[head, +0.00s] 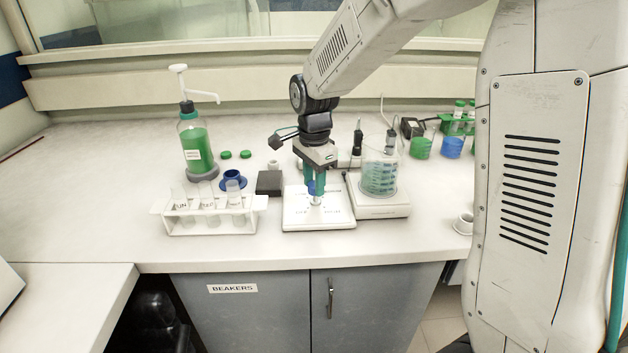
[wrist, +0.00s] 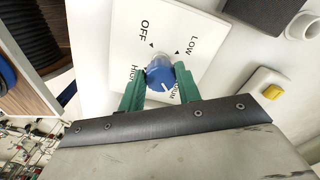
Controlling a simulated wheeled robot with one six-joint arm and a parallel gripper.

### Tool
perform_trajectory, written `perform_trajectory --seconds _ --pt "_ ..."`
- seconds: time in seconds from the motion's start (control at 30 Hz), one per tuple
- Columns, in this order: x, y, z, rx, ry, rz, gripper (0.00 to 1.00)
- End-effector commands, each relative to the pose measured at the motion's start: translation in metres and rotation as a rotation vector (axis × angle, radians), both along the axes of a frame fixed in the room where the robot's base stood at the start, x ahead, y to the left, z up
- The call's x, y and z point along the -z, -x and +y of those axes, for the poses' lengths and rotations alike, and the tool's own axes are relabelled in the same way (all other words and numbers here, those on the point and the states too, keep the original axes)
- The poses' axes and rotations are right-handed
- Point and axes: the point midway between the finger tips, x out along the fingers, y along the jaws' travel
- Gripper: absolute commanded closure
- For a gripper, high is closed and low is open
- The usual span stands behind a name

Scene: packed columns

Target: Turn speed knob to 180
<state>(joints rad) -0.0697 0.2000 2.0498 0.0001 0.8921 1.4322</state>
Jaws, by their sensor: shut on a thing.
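A white dial panel (head: 300,216) lies on the bench in the head view. In the wrist view the same panel (wrist: 150,22) carries the printed labels OFF, LOW and HIGH, plus one partly hidden by a finger. The blue speed knob (wrist: 158,68) sits at its middle, with a white mark near its lower edge, on the side toward my palm. My gripper (wrist: 160,85) is shut on the knob, one green finger on each side. In the head view my gripper (head: 316,190) points down at the panel and mostly hides the knob.
A test tube rack (head: 190,226) stands left of the panel, with a dark block (head: 269,183) behind. A large beaker (head: 381,178) stands on a white device (head: 382,208) close to the right. A green-filled pump bottle (head: 195,145) stands back left. Front left bench is clear.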

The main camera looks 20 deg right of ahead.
Motion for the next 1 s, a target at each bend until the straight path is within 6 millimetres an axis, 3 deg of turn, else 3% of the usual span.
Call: perform_trajectory --seconds 0.07,0.1,0.17,0.53,1.0 --pt "-0.001 -0.001 0.000 0.000 0.000 -0.004 0.89" --pt "-0.001 -0.001 0.000 -0.001 0.000 -0.004 0.61" --pt "-0.001 -0.001 0.000 -0.001 0.000 -0.003 0.45" --pt "-0.006 -0.001 0.000 -0.001 0.000 -0.003 0.45" --pt "-0.074 -0.001 -0.001 0.000 0.000 -0.003 0.45"
